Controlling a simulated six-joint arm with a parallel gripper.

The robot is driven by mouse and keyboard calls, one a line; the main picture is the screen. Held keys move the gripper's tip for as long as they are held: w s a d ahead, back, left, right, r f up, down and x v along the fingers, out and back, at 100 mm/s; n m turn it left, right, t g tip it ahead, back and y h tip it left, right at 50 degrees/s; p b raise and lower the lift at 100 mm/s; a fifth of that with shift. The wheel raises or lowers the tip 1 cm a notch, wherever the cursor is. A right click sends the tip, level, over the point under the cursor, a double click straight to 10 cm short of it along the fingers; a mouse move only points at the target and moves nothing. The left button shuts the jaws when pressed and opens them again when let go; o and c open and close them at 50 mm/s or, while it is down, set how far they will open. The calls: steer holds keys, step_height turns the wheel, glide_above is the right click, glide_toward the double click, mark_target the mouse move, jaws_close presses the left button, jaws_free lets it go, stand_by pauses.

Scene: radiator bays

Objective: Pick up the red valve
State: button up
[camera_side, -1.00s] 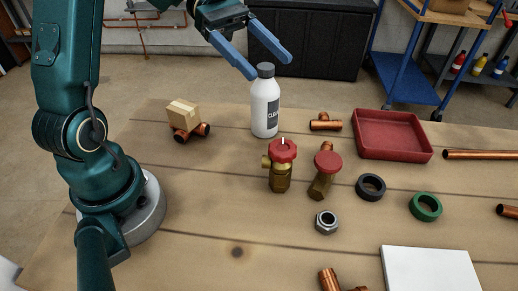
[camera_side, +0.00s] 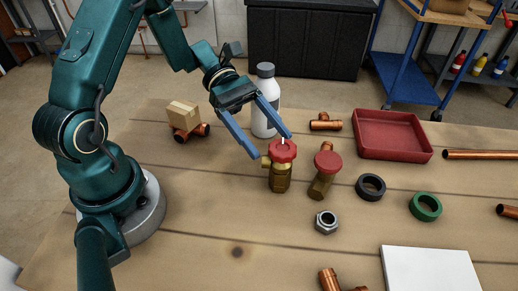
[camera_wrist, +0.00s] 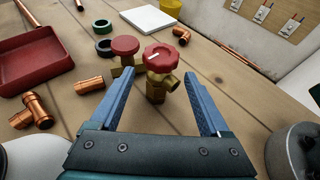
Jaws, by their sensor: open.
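The red valve (camera_side: 281,167) stands upright on the wooden table, a brass body with a red handwheel on top. In the wrist view the red valve (camera_wrist: 160,72) is beyond and between my fingertips. My gripper (camera_side: 273,147) is open, its two blue fingers pointing down toward the valve; in the side view they reach near its handwheel. In the wrist view my gripper (camera_wrist: 166,90) holds nothing. A second brass valve (camera_side: 324,174) with a flat red cap is close by on the right and seems to lean; it also shows in the wrist view (camera_wrist: 126,52).
A white bottle (camera_side: 264,117) stands close behind my gripper. A red tray (camera_side: 392,153), copper tee (camera_side: 325,123), black ring (camera_side: 370,187), green ring (camera_side: 425,207) and steel nut (camera_side: 326,222) lie around. The table front left of the nut is clear.

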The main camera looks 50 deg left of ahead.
mark_target(281, 158)
steer(key=shift+x, duration=2.55)
